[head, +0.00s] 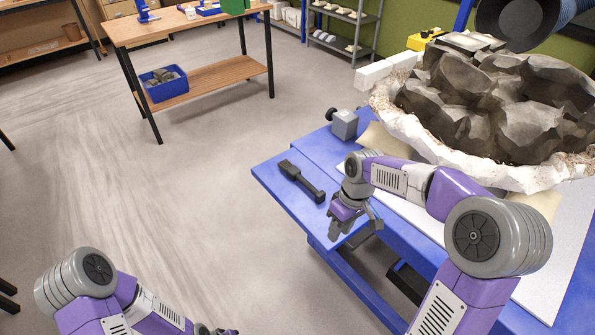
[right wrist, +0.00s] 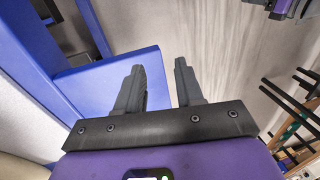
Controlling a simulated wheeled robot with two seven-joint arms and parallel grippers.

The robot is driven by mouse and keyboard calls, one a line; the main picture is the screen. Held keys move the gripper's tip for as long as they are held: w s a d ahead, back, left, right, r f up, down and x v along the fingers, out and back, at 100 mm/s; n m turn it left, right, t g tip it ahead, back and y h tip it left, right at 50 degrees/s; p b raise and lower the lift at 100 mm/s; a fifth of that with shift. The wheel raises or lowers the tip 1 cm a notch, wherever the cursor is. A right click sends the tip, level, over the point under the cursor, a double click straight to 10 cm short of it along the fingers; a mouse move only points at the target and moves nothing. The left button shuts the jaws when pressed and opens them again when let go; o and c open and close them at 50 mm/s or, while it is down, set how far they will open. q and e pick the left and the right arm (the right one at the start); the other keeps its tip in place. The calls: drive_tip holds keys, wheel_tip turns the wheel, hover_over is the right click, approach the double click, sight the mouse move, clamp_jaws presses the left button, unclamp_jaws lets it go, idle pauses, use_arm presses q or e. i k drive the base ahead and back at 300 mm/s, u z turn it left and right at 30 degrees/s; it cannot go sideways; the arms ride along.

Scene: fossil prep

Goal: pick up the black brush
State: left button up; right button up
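The black brush (head: 301,180) lies on the left corner of the blue table (head: 272,172), its wider end toward the back left. My right gripper (head: 356,228) is at the table's front edge, to the right of and nearer than the brush, apart from it. In the right wrist view my right gripper (right wrist: 158,82) has its two fingers apart with nothing between them; the brush is not seen there. My left gripper (head: 216,330) shows only in part at the bottom edge of the head view, and its fingers are mostly cut off.
A large rock in a white plaster jacket (head: 440,155) fills the table's right side. A small grey device (head: 344,124) stands behind the brush. A wooden bench (head: 195,85) with a blue bin (head: 166,90) stands farther back. The floor left of the table is clear.

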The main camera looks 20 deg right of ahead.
sight(293, 172)
drive_tip(key=i, duration=0.85)
